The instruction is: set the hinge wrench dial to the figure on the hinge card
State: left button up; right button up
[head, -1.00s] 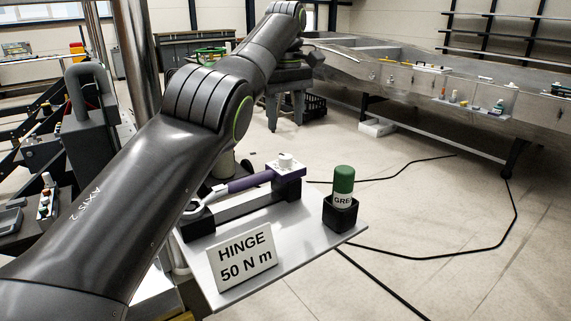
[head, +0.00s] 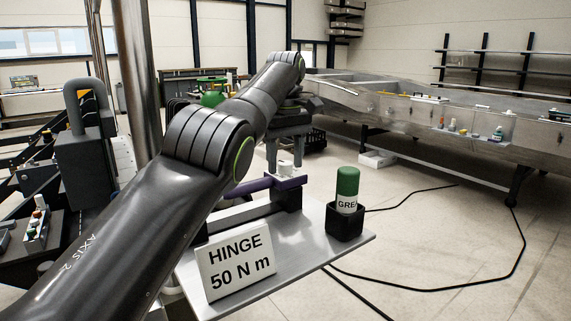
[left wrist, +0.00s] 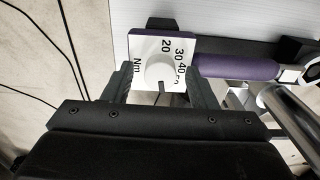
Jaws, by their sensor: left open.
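The hinge card (head: 236,264) stands on a grey tray and reads "HINGE 50 N m". The wrench (head: 256,185) has a purple handle and lies in a dark rest behind the card, partly hidden by my arm. Its white dial knob (head: 285,167) is at the far end. In the left wrist view the dial plate (left wrist: 142,46) shows 20, 30, 40, a partly covered figure and Nm. The knob (left wrist: 158,69) has a dark mark pointing down in the picture. My left gripper (head: 286,153) points down over the dial, open, its fingers on either side of the knob. My right gripper is not in view.
A green-capped container (head: 347,186) marked "GRE" stands in a black holder (head: 345,222) at the tray's right. The tray's bare edge (head: 310,262) is clear in front. A long metal pontoon (head: 400,110) stands behind, and black cables lie on the floor.

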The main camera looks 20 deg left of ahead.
pick_arm(q)
jog(key=shift+c, duration=0.2)
jog(key=c, duration=0.9)
jog(key=shift+c, duration=0.2)
jog(key=shift+n, duration=0.3)
jog(key=n, duration=0.2)
jog(key=shift+n, duration=2.6)
jog(key=o, duration=1)
